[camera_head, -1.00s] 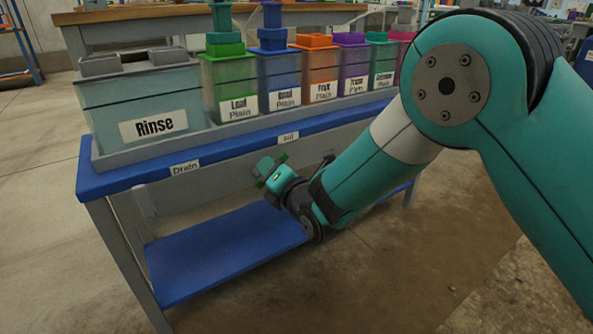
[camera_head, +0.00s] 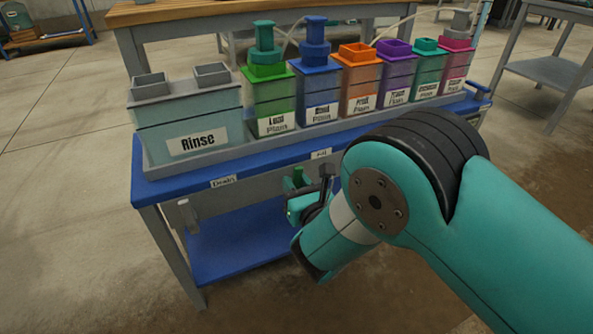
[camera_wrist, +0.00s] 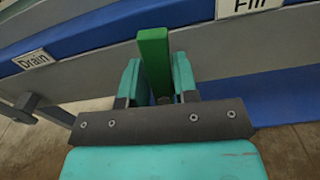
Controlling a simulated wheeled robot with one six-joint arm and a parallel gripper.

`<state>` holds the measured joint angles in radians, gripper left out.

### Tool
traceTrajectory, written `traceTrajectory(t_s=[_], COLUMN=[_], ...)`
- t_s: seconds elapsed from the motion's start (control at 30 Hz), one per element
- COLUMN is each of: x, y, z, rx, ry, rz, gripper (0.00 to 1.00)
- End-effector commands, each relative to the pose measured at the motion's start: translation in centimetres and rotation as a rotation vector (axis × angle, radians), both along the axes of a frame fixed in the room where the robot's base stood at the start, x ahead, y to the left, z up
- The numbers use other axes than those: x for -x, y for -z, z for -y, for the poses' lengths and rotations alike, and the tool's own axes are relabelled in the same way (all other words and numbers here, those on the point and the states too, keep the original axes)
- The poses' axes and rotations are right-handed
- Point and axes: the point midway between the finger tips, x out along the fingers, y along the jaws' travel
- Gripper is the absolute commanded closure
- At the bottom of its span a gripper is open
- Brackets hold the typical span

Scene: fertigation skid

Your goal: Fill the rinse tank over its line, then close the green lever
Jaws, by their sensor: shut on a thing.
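The rinse tank (camera_head: 170,134), a translucent teal-grey box labelled Rinse, stands at the left end of the blue-topped bench. A dark line runs around its side; I cannot tell the liquid level against it. The green lever (camera_head: 298,176) is on the bench front under the Fill label (camera_head: 321,154). My gripper (camera_head: 302,197) is shut on it. In the wrist view the green lever (camera_wrist: 154,62) stands upright between the two teal fingers of my gripper (camera_wrist: 158,82). The lever's lower end is hidden by the gripper.
A grey lever (camera_head: 188,215) hangs under the Drain label (camera_head: 223,181), left of my gripper. Several coloured tanks stand in a row right of the rinse tank, including the green one (camera_head: 272,100). A lower blue shelf (camera_head: 235,240) lies beneath. The floor at left is clear.

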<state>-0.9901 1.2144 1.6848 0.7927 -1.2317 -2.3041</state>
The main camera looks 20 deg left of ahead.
Motion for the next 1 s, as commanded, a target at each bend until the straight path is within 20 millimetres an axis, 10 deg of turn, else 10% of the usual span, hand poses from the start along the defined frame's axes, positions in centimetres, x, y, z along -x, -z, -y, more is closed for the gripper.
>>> traceTrajectory(t_s=[0.73, 0.77, 0.8, 1.0], x=[0.45, 0.45, 0.45, 0.29], y=[0.16, 0.16, 0.16, 0.1], z=[-0.53, -0.53, -0.53, -0.34], rx=[0.062, 0.062, 0.062, 0.063], ry=[-0.01, -0.01, -0.01, -0.005], rz=[0.059, 0.059, 0.059, 0.06], gripper=[1.0, 0.68, 0.59, 0.53])
